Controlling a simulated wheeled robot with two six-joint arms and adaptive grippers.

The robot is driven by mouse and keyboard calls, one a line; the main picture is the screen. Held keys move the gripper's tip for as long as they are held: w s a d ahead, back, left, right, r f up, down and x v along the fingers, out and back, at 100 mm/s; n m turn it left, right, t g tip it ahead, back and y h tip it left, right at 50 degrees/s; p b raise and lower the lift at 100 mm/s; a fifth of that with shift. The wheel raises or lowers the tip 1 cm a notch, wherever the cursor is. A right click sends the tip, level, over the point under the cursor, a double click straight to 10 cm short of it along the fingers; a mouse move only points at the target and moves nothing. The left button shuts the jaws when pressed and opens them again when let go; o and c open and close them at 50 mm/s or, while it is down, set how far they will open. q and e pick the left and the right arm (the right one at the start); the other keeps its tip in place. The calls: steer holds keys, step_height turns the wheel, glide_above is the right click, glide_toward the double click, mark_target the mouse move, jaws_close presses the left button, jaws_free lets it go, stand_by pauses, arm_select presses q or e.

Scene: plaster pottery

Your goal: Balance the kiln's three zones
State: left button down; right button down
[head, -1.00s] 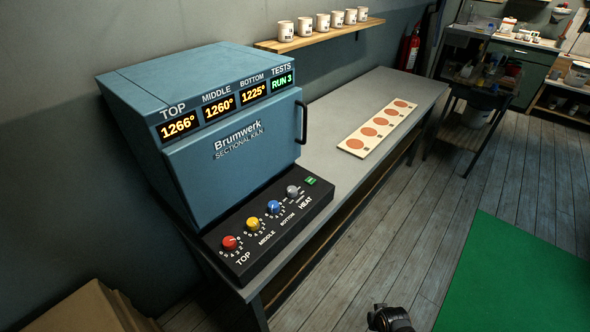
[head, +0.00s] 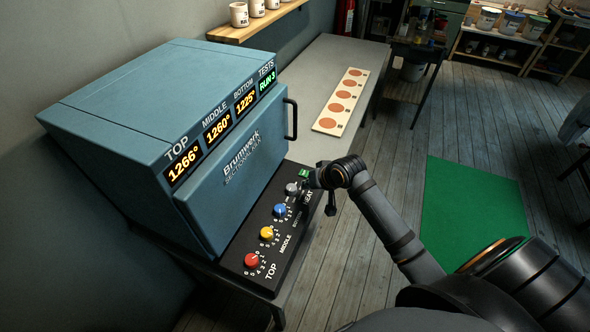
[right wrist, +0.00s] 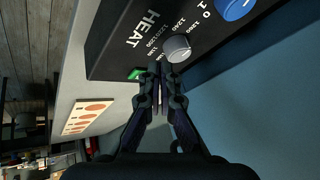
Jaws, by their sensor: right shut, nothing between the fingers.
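The blue kiln (head: 150,130) stands on the grey bench. Its displays read top 1266° (head: 183,161), middle 1260° (head: 218,126), bottom 1225° (head: 245,102) and tests RUN 3 (head: 268,80). On the black control panel are a red top knob (head: 251,260), yellow middle knob (head: 266,233), blue bottom knob (head: 280,210), grey heat knob (head: 291,189) and green button (head: 304,173). My right gripper (right wrist: 159,70) is shut and empty, its tips close to the grey knob (right wrist: 178,47) and green button (right wrist: 135,74) in the right wrist view. Contact is unclear. My left gripper is out of view.
A pale board with several orange discs (head: 328,122) lies on the bench (head: 320,62) behind the panel. White mugs (head: 239,14) stand on a wall shelf (head: 256,28). A green mat (head: 470,205) lies on the open wooden floor at right.

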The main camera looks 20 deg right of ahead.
mark_target(306, 174)
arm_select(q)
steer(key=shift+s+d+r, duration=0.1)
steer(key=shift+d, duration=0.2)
arm_select(e)
steer(key=w+d+r+m+t, duration=0.1)
steer(key=w+d+r+m, duration=0.1)
steer(key=w+d+r, duration=0.2)
steer(key=w+r, duration=0.2)
steer(key=w, duration=0.2)
steer(key=shift+w+r+m+t+y, duration=0.25)
steer(key=shift+r+m+t+y, duration=0.15)
steer(key=shift+f, duration=0.1)
